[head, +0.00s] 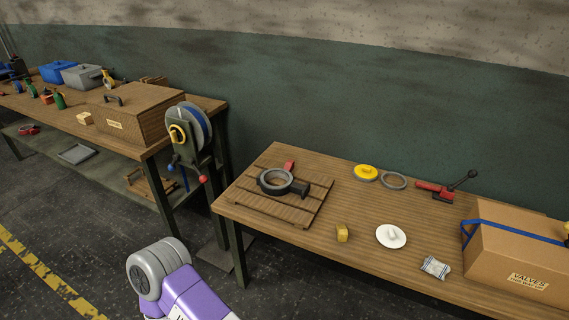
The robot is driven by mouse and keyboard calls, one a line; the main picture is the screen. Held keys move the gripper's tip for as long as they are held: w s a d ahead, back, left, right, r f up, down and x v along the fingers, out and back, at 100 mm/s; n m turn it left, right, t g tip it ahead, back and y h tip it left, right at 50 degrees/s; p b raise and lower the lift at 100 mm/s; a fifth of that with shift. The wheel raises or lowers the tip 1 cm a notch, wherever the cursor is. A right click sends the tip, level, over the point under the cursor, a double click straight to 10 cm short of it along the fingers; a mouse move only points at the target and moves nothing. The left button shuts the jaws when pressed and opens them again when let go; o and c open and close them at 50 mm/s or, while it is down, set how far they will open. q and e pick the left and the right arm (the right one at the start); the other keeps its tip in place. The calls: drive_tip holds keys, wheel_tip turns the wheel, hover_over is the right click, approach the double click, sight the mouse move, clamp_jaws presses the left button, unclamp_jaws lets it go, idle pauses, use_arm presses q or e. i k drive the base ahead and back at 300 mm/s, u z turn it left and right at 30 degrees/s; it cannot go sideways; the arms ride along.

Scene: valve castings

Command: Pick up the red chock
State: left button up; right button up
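A small red block, which looks like the red chock (289,166), sits on the slatted wooden pallet (262,207) on the right-hand table. It is just behind a dark ring-shaped valve casting (272,189) that lies on the same pallet. The casting is close to the block's front; I cannot tell if they touch. A purple and grey part of my arm shows at the bottom left, in front of the table. Neither of my grippers is in view.
On the same table (310,232) are a yellow block (342,233), a white lidded disc (390,236), a yellow disc (366,172), a grey ring (394,181), a red clamp (436,190), a small packet (435,267) and a cardboard box (515,255). A cluttered bench (150,148) stands left.

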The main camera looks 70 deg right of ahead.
sight(289, 165)
drive_tip(key=z, duration=0.85)
drive_tip(key=i, duration=1.25)
drive_tip(key=z, duration=1.3)
